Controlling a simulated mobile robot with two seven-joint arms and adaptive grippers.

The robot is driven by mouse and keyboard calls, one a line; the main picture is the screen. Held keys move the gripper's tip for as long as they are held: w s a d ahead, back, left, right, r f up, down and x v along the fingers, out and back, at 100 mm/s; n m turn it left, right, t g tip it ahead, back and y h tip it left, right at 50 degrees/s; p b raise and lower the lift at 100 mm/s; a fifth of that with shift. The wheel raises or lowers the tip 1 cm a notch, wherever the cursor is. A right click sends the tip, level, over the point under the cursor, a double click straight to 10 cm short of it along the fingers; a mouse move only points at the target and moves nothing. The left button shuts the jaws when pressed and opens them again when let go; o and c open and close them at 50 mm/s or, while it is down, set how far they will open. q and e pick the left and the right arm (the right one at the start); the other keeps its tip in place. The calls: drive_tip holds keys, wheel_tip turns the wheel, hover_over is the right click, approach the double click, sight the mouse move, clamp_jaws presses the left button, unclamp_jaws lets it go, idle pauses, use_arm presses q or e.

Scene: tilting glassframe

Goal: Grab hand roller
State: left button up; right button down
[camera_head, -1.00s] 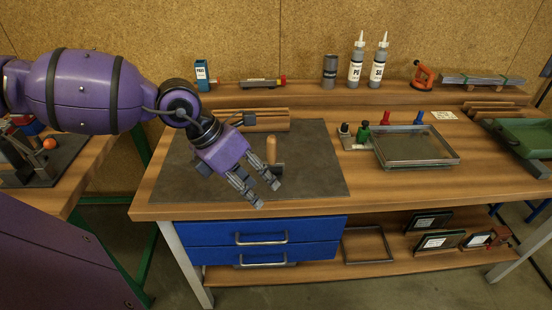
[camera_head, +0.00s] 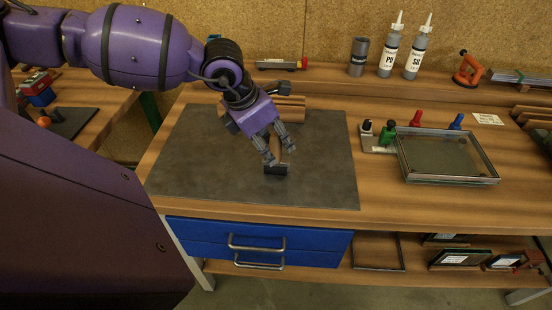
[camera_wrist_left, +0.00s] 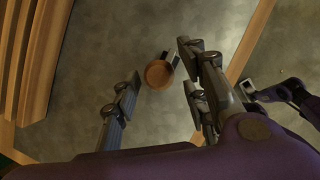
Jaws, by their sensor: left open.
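The hand roller, with a round wooden handle (camera_wrist_left: 159,73) and a dark roller head (camera_head: 276,170), stands upright on the grey mat (camera_head: 205,165). My left gripper (camera_head: 280,157) is open, pointing down over the mat at the roller. In the head view its fingers partly cover the handle. In the left wrist view the handle's end lies between the spread fingers of my left gripper (camera_wrist_left: 160,76), with gaps on both sides.
Bottles stand on the back shelf. Most of the mat is clear.

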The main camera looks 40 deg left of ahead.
use_arm(q)
drive_tip(key=shift+w+d+f, duration=0.15)
drive_tip(key=shift+w+f, duration=0.15)
drive_tip(key=shift+f, duration=0.3)
drive_tip(key=shift+w+f, duration=0.1)
drive_tip(key=shift+f, duration=0.3)
clamp_jaws()
use_arm(e)
drive_tip(key=shift+w+a+r, duration=0.1)
drive_tip(key=shift+w+r, duration=0.05)
drive_tip(key=shift+w, duration=0.3)
use_arm(q)
drive_tip(key=shift+r, duration=0.1)
